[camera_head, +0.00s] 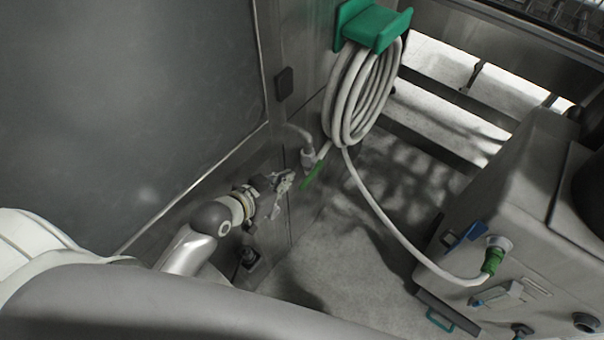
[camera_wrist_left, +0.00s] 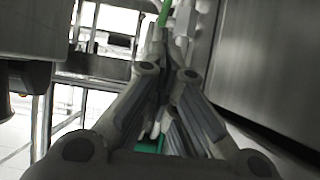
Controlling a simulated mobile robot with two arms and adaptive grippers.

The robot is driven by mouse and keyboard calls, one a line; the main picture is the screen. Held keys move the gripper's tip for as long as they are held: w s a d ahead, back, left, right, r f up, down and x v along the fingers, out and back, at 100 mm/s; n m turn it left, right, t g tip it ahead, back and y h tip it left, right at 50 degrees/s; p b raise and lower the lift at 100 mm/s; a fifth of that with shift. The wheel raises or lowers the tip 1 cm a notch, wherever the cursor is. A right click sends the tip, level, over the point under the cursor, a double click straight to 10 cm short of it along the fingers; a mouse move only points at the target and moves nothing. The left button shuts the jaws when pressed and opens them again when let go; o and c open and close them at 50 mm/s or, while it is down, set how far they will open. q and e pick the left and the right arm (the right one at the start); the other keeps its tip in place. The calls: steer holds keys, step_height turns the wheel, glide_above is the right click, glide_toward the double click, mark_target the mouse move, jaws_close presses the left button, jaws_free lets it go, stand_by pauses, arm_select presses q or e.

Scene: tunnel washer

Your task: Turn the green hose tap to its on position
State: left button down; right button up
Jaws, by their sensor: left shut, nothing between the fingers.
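The green hose tap handle (camera_head: 312,175) sits on a metal pipe fitting (camera_head: 307,156) low on the wall panel. The handle slants down to the left in the head view. In the left wrist view the green handle (camera_wrist_left: 164,13) shows at the top, just beyond the fingertips. My left gripper (camera_head: 287,182) is shut and empty, with its fingertips just left of the handle. It also shows shut in the left wrist view (camera_wrist_left: 158,45). I cannot tell whether the fingertips touch the handle. My right gripper is not in view.
A white hose (camera_head: 357,100) hangs coiled on a green holder (camera_head: 372,26) above the tap. Its end runs to a green connector (camera_head: 492,260) on a grey machine (camera_head: 500,210) at right. Bare floor (camera_head: 345,245) lies between wall and machine.

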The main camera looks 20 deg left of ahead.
arm_select(q)
glide_toward(312, 172)
steer(key=w+r, duration=0.1)
steer(key=w+d, duration=0.1)
steer(key=shift+w+d+r, duration=0.1)
steer(key=shift+w+r, duration=0.15)
steer(key=shift+r, duration=0.15)
steer(key=shift+w+d+f, duration=0.1)
steer(key=shift+w+f, duration=0.05)
steer(key=shift+f, duration=0.4)
steer(key=shift+w+f, duration=0.15)
steer(key=shift+f, duration=0.4)
steer(key=shift+w+f, duration=0.25)
steer(key=shift+f, duration=0.75)
